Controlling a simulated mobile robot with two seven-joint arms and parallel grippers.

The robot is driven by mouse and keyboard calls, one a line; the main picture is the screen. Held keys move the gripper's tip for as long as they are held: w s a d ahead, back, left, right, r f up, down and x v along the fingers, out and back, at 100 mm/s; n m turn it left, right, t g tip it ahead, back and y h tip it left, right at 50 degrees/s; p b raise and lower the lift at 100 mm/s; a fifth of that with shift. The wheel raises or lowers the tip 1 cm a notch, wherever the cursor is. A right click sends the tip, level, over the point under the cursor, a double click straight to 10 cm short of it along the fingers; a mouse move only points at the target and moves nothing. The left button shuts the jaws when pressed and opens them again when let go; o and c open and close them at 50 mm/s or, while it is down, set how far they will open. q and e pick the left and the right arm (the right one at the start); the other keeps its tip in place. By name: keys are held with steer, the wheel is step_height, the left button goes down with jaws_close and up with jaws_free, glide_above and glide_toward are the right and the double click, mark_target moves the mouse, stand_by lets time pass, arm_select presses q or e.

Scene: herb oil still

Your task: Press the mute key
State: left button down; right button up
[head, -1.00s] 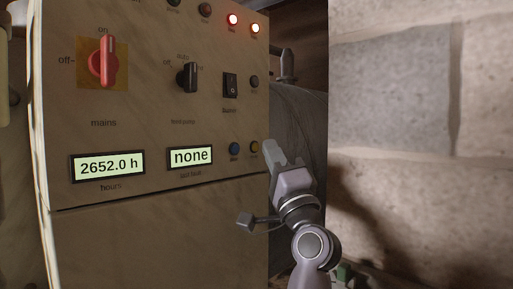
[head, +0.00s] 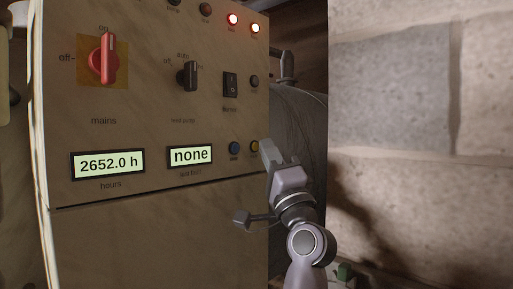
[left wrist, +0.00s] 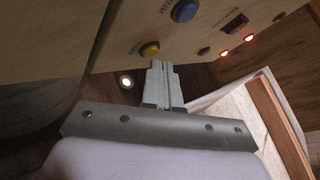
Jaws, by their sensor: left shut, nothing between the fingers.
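A cream control panel (head: 150,225) fills the left of the head view. At its lower right are a blue button (head: 234,148) and a yellow button (head: 255,146). Their labels are too small to read, so I cannot tell which is the mute key. The left wrist view also shows the yellow button (left wrist: 149,50) and the blue button (left wrist: 185,10). My left gripper (head: 267,148) is shut and empty, its tips just beside the yellow button. In the left wrist view its fingertips (left wrist: 158,65) appear just below that button; contact is unclear. My right gripper is not in view.
The panel also carries a red mains switch (head: 104,60), a black selector knob (head: 188,76), a black rocker switch (head: 230,85), two lit red lamps (head: 233,19) and displays reading 2652.0 h (head: 108,163) and none (head: 190,154). A stone wall (head: 420,120) stands at the right.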

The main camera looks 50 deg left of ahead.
arm_select(q)
steer(key=shift+a, duration=0.4)
stand_by(0.6)
steer(key=shift+d+b, duration=0.75)
steer(key=shift+d, duration=0.05)
steer(key=shift+w+d+b, duration=0.15)
steer(key=shift+d+b, duration=0.65)
steer(key=shift+d, duration=0.45)
steer(key=shift+w+d+b, duration=0.15)
steer(key=shift+d+b, duration=0.6)
steer(key=shift+d, duration=0.5)
